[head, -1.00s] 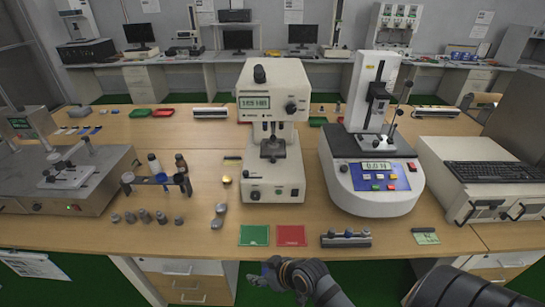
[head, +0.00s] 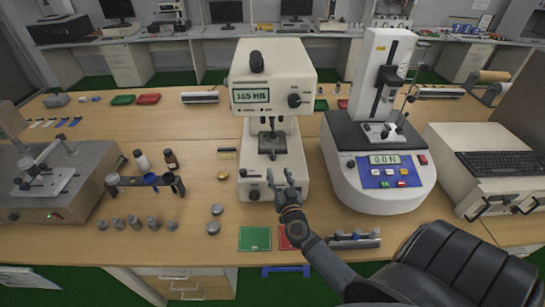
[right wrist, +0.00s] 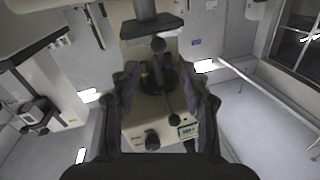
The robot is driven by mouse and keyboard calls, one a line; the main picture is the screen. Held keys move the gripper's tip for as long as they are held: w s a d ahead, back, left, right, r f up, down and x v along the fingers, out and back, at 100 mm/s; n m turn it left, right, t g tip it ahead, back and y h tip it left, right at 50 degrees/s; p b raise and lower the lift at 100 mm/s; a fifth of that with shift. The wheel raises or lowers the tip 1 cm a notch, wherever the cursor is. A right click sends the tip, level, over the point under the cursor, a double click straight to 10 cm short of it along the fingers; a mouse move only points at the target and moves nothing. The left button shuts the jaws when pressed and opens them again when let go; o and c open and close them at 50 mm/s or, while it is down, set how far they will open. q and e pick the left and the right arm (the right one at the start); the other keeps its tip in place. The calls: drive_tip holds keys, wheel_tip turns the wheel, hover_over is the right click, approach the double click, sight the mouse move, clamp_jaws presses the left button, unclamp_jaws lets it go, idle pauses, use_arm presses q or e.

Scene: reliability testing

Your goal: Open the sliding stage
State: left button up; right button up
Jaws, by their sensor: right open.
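A white hardness tester (head: 272,80) with a "165 HB" display stands at the middle of the table. Its small dark stage (head: 272,146) sits under the indenter, above the white base. My right gripper (head: 280,177) is open and empty in front of the tester's base, just below the stage in the picture; I cannot tell whether it touches. In the right wrist view, the tester (right wrist: 155,108) shows between my two dark fingers (right wrist: 163,88). A metal machine (head: 60,185) with a flat plate stage (head: 50,178) stands at the left. My left gripper is out of view.
A white force tester (head: 385,160) stands right of the hardness tester. A white box with a keyboard (head: 500,163) is at the far right. Green (head: 254,238) and red (head: 291,236) mats lie at the front edge. Small weights and bottles (head: 170,160) stand at the left.

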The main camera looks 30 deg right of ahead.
sight(273, 157)
drive_tip(key=x, duration=0.2)
drive_tip(key=shift+w+d, duration=0.15)
drive_tip(key=shift+w, duration=0.1)
drive_tip(key=shift+w+d+f, duration=0.15)
drive_tip(key=shift+w+d, duration=0.1)
drive_tip(key=shift+w, duration=0.35)
drive_tip(key=shift+w+d+f, duration=0.15)
drive_tip(key=shift+w+d, duration=0.1)
drive_tip(key=shift+w, duration=0.3)
drive_tip(key=x, duration=0.4)
drive_tip(key=shift+f, duration=0.15)
drive_tip(key=shift+w+b, duration=0.1)
drive_tip(key=shift+b, duration=0.2)
drive_tip(key=shift+c, duration=1.2)
drive_tip(key=c, duration=0.5)
drive_tip(key=shift+c, duration=1.1)
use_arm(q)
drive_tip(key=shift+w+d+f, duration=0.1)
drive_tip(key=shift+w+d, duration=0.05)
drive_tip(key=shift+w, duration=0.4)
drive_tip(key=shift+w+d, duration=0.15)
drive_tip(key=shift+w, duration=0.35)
use_arm(e)
clamp_jaws()
